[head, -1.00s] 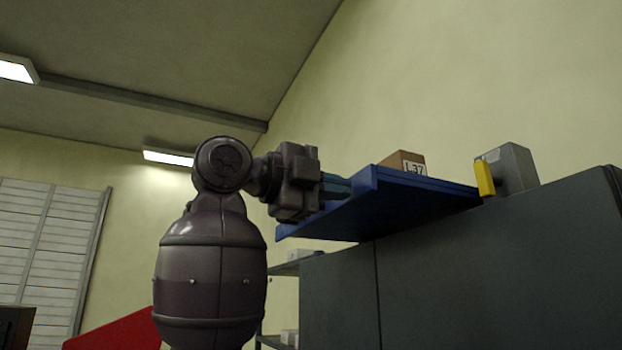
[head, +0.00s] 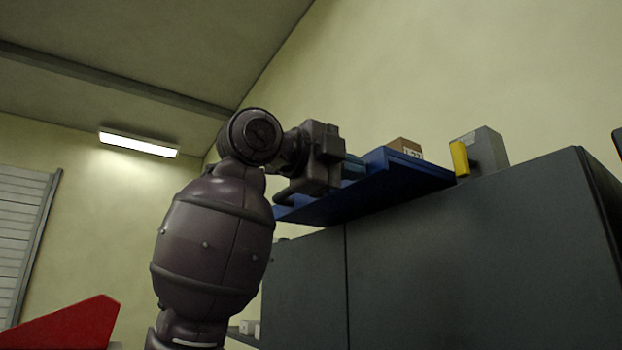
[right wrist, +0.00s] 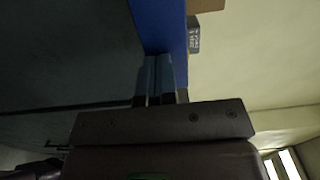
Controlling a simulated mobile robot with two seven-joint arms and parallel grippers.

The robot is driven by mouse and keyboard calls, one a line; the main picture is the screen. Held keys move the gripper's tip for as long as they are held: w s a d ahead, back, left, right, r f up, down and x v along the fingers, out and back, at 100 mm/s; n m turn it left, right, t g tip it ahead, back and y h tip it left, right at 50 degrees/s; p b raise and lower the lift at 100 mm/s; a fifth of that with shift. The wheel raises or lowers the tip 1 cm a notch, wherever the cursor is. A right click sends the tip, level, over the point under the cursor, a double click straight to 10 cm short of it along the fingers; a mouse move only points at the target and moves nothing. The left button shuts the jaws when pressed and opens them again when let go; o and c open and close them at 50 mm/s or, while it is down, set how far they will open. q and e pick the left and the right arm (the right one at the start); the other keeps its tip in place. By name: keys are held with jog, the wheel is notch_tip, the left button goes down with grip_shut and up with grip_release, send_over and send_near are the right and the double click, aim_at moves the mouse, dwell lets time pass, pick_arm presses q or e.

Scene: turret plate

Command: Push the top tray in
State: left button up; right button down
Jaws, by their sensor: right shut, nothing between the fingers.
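The top tray (head: 335,203) is a flat blue board at the top of a dark grey cabinet (head: 420,250). It sticks out past the cabinet's front and carries a brown box (head: 405,147) with a label. My right gripper (head: 356,166) is shut and empty, with its fingers at the tray's outer edge. In the right wrist view the fingers (right wrist: 160,76) point at the blue tray (right wrist: 158,25) and seem to touch its edge; the exact contact is hard to see. My left gripper is not in view.
A grey box (head: 487,152) with a yellow part (head: 460,158) stands at the cabinet top, right of the tray. A red sloping object (head: 70,325) is at lower left. The space above the tray is free up to the pale wall.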

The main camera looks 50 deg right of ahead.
send_near(417, 186)
jog(key=b+x, duration=0.1)
jog(key=x, duration=0.8)
jog(key=shift+s+f, duration=0.15)
jog(key=shift+f, duration=0.05)
jog(key=shift+s+d+b, duration=0.1)
jog(key=shift+d+b, duration=0.2)
jog(key=shift+d, duration=0.3)
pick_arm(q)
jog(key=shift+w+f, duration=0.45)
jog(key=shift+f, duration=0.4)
pick_arm(e)
jog(key=shift+r, duration=0.1)
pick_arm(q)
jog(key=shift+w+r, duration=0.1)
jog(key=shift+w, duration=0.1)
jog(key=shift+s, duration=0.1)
pick_arm(e)
jog(key=shift+a, duration=0.1)
